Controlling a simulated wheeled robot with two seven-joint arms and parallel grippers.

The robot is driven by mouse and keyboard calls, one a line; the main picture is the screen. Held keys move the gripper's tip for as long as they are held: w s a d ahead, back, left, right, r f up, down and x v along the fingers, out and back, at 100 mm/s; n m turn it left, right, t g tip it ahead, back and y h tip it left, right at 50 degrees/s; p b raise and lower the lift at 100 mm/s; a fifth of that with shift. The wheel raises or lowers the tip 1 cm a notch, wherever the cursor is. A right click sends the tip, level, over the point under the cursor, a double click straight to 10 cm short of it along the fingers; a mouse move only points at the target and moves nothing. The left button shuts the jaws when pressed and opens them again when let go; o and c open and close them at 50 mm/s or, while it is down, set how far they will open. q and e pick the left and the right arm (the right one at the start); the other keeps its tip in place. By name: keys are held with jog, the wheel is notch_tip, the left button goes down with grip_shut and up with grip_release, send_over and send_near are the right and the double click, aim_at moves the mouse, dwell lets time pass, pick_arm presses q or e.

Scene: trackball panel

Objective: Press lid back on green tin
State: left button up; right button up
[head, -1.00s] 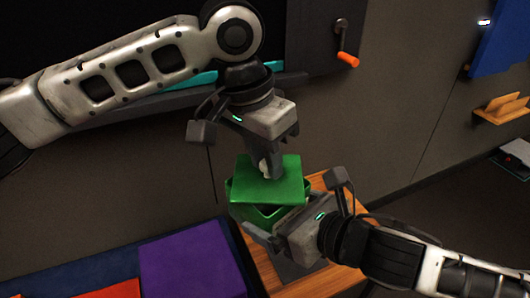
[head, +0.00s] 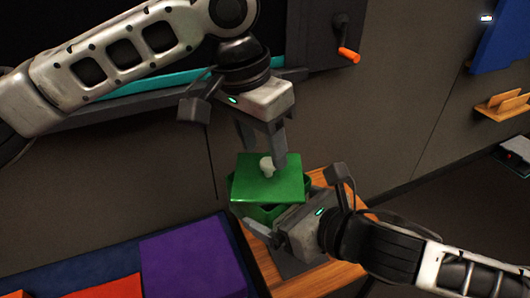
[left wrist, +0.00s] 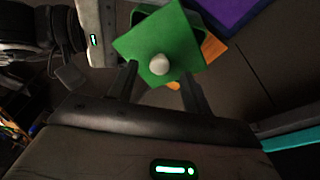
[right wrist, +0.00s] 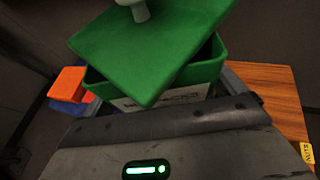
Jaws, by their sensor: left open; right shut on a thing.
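The green lid (head: 258,186), a square plate with a white knob (head: 266,166), lies askew on top of the green tin (head: 262,213). In the right wrist view the lid (right wrist: 150,55) is turned against the tin's rim, and one corner overhangs the labelled front wall. Part of the opening shows at the right. The lid looks unseated. My left gripper (head: 266,148) is open just above the knob, its fingers apart from it; the knob also shows in the left wrist view (left wrist: 159,64). My right gripper (head: 280,222) is shut on the tin; its grip is partly hidden.
The tin is over a wooden stand (head: 338,274). A purple block (head: 192,262) and an orange-red piece (head: 105,287) lie at lower left. A dark panel with an orange-handled crank (head: 349,55) is behind. A wooden holder (head: 503,106) is on the wall at right.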

pick_arm(q)
jog(key=v, duration=0.9)
jog(key=shift+r, duration=0.1)
